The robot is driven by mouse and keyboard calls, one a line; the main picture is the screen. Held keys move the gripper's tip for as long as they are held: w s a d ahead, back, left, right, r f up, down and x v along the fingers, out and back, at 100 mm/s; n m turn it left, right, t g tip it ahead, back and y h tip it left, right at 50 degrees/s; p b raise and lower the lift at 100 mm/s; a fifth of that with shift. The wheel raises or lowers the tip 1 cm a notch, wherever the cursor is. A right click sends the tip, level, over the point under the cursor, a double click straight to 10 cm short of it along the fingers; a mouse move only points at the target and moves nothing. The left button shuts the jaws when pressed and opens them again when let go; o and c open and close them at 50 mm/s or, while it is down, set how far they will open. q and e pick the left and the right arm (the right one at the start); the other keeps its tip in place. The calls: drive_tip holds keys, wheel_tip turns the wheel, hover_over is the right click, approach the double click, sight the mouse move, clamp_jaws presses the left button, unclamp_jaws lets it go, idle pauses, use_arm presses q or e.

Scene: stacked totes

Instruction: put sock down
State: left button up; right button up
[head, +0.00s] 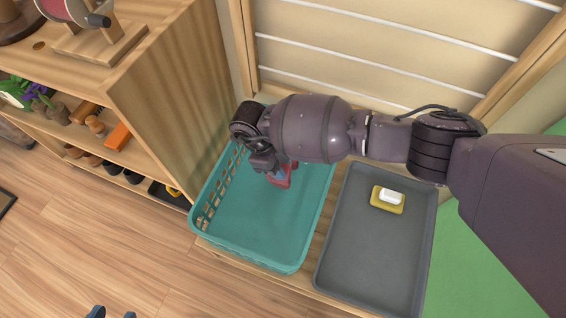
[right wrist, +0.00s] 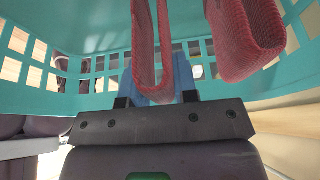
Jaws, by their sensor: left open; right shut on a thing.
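A red knitted sock (head: 285,180) is partly hidden under my right gripper (head: 277,170) in the head view. In the right wrist view the sock (right wrist: 244,40) shows as two hanging red parts, one of them at the blue fingers of my right gripper (right wrist: 160,85), which is shut on it. The gripper and sock are inside the outline of the teal basket (head: 250,258), near its far end. Whether the sock touches the basket floor cannot be told. The fingertips of my left gripper (head: 113,312) show apart and empty at the bottom edge of the head view.
A grey tray (head: 365,262) stands right of the basket, with white soap on a yellow sponge (head: 388,197) in it. A wooden shelf (head: 165,85) with small objects stands left of the basket. A slatted wall (head: 380,45) is behind. Bare floor lies front left.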

drive_tip(key=shift+r, duration=0.1)
idle(0.3)
drive_tip(key=shift+f, duration=0.5)
drive_tip(key=shift+f, duration=0.15)
drive_tip(key=o, duration=0.9)
